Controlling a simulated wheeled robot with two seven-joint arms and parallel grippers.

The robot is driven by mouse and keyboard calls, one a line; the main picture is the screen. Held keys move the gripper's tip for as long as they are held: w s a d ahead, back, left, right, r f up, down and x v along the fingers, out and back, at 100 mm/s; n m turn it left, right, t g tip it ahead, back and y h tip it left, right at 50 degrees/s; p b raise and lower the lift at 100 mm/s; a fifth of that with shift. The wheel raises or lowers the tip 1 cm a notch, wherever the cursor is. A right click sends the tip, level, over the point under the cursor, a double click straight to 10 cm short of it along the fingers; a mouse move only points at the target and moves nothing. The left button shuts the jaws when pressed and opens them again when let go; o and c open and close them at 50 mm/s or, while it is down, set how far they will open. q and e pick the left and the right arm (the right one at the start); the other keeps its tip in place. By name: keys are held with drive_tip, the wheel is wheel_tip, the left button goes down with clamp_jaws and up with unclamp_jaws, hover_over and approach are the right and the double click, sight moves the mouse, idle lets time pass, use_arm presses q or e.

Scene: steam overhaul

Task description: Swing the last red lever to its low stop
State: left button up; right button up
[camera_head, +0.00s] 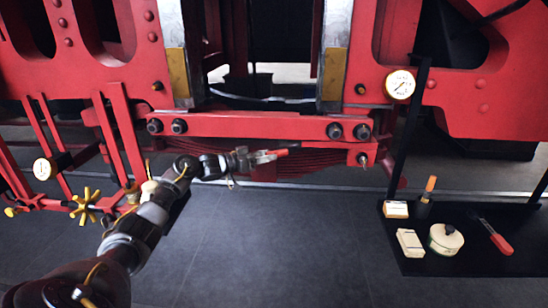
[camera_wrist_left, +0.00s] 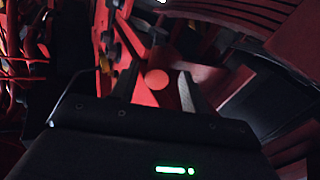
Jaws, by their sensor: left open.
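My left gripper (camera_head: 262,157) reaches in from the lower left in the head view, in front of the red crossbar's lower edge. Its jaws are open. A short red piece, possibly the lever's end (camera_head: 283,152), shows at the gripper's tip; I cannot tell whether they touch. In the left wrist view, a round red end (camera_wrist_left: 156,79) shows between the dark fingers of my left gripper (camera_wrist_left: 150,92). The lever's full length and its stop cannot be made out. My right gripper is not in view.
The red frame with its bolted crossbar (camera_head: 262,125) spans the back. A yellow handwheel (camera_head: 85,206) and a gauge (camera_head: 43,169) are at left. A black shelf (camera_head: 455,268) at right holds a round tin (camera_head: 445,240) and a red-handled tool (camera_head: 500,243). The middle floor is clear.

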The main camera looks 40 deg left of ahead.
use_arm(q)
drive_tip(key=b+v, duration=0.1)
drive_tip(key=v, duration=0.6)
drive_tip(key=shift+b, duration=0.4)
